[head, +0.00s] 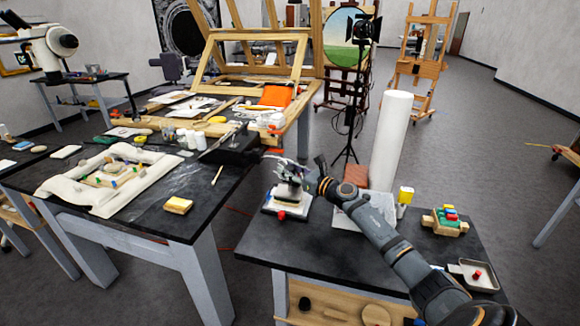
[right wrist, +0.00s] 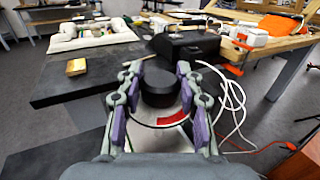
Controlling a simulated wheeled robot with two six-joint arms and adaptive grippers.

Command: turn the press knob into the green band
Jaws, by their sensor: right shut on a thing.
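The press (head: 289,200) stands near the back-left of the right-hand dark bench, with a pale base and a small red part at its front. My right gripper (head: 291,173) reaches it from the right, at its top. In the right wrist view, the round black press knob (right wrist: 159,86) sits between the two fingers of my right gripper (right wrist: 160,68), which is shut on it. Below the knob shows part of a white dial with a red band (right wrist: 173,118). I see no green band; the knob and fingers cover part of the dial. My left gripper is out of view.
A tall white roll (head: 391,135), a yellow-topped bottle (head: 405,195), a wooden block holding coloured pieces (head: 445,222) and a small tray (head: 468,285) stand right of the press. A black box (head: 232,146) lies on the left bench. A white cable (right wrist: 236,100) loops beside the gripper.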

